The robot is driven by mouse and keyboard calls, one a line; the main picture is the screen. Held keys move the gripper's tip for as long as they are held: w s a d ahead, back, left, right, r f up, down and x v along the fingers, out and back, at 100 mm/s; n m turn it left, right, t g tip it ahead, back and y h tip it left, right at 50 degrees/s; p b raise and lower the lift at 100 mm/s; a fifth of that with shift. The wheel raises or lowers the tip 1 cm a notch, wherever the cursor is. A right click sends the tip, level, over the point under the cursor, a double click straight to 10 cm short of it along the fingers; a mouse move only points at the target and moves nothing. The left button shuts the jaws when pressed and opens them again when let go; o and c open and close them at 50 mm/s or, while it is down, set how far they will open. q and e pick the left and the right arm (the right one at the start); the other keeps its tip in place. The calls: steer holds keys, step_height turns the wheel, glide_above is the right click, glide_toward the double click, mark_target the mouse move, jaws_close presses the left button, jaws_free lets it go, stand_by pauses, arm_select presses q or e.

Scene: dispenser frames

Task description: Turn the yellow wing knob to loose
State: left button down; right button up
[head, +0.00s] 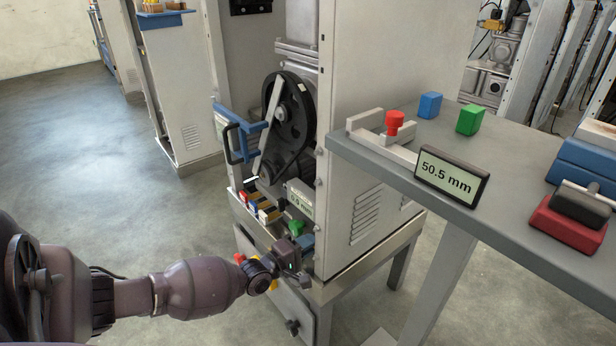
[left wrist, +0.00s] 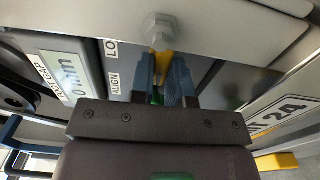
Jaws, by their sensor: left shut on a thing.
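The yellow wing knob (left wrist: 164,66) shows in the left wrist view as a narrow strip below a grey hex bolt head (left wrist: 160,27). My left gripper (left wrist: 164,80) has its two blue-grey fingers closed on either side of this strip. The fingers hide most of the knob, so its exact turn cannot be read. Partly covered labels beginning "LO" (left wrist: 111,48) and reading "ALIGN" (left wrist: 115,81) are left of it. My right gripper is not in view.
The machine cabinet (head: 365,140) has a black belt wheel (head: 290,112) and a blue-framed handle (head: 238,138). A grey table (head: 430,195) to the right bears a display reading 50.5 mm (head: 451,176) and coloured blocks. Open floor (head: 80,150) lies to the left.

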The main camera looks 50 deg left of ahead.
arm_select(q)
steer(key=shift+s+f, duration=0.1)
steer(key=c, duration=1.4)
jaws_free()
steer(key=shift+s, duration=0.1)
steer(key=shift+s+a+p, duration=0.2)
steer(key=shift+s+p, duration=0.45)
steer(key=shift+s, duration=2)
steer(key=shift+s+a+p, duration=0.2)
steer(key=shift+s+p, duration=0.4)
steer(key=shift+s, duration=2.05)
